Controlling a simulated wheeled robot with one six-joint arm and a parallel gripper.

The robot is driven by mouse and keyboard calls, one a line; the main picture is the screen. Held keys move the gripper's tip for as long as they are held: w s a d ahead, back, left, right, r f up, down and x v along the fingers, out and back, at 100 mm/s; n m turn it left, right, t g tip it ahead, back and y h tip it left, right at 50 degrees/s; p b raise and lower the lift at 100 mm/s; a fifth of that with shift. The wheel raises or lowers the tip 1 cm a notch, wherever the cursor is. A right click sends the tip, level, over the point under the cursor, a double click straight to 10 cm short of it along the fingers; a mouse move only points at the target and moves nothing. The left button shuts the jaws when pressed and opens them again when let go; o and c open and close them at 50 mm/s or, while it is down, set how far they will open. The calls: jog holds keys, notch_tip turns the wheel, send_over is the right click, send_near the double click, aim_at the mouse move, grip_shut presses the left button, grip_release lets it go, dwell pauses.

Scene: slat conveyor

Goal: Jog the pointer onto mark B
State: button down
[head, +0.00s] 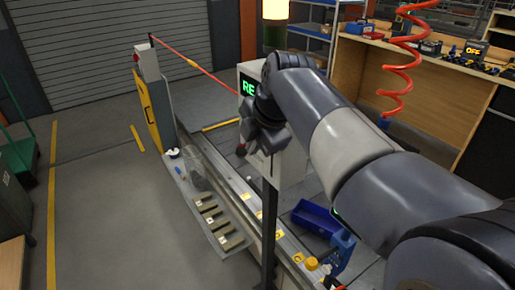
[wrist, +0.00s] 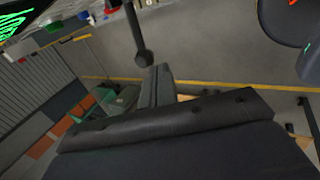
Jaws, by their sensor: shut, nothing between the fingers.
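A grey control box (head: 292,160) stands on a dark post beside the conveyor. Its screen (head: 247,86) shows green letters, partly hidden behind my arm; it also shows in the wrist view (wrist: 22,22). My gripper (head: 252,142) is at the box's front face, dark and hard to make out there. In the wrist view my gripper (wrist: 160,85) is shut and empty. A black stick with a round knob (wrist: 145,59) is just beyond the fingertips, seemingly apart from them. Yellow marks (head: 259,214) lie along the conveyor rail (head: 230,181); their letters are too small to read. I cannot make out the pointer.
A blue bin (head: 315,218) and a blue bottle (head: 340,250) are near the conveyor's front end. A red coiled hose (head: 402,75) hangs at the right before a wooden bench. A yellow-sided cabinet (head: 156,115) stands at the far end.

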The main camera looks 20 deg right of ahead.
jog(key=a+v, duration=0.1)
jog(key=v, duration=0.6)
jog(key=shift+s+r, duration=0.15)
jog(key=shift+r, duration=0.25)
jog(key=shift+f, duration=0.1)
dwell(1.0)
